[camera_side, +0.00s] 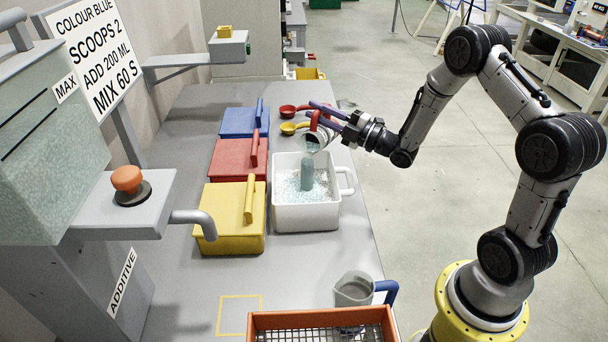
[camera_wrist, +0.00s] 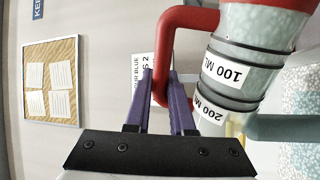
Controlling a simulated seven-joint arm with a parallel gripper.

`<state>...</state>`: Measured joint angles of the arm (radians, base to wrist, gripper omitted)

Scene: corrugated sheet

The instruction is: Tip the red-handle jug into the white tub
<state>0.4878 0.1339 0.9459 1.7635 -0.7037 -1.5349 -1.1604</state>
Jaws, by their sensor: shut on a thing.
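The grey red-handle jug (camera_side: 311,141) is tipped over the white tub (camera_side: 306,217), its mouth towards the tub. A blue-grey stream (camera_side: 307,171) runs from it down into the tub, where pale speckled contents show. My gripper (camera_side: 321,112), with purple fingers, is shut on the jug's red handle above the tub's far end. In the wrist view the fingers (camera_wrist: 161,88) close around the red handle (camera_wrist: 172,35), and the jug (camera_wrist: 243,60) shows bands marked 100 ML and 200 ML. How much is left inside the jug is hidden.
Blue (camera_side: 239,123), red (camera_side: 235,160) and yellow (camera_side: 228,210) lidded bins stand left of the tub. Red (camera_side: 288,110) and yellow (camera_side: 289,128) scoops lie behind it. A blue-handle jug (camera_side: 353,290) and an orange grated tray (camera_side: 278,319) are in front. Table between is clear.

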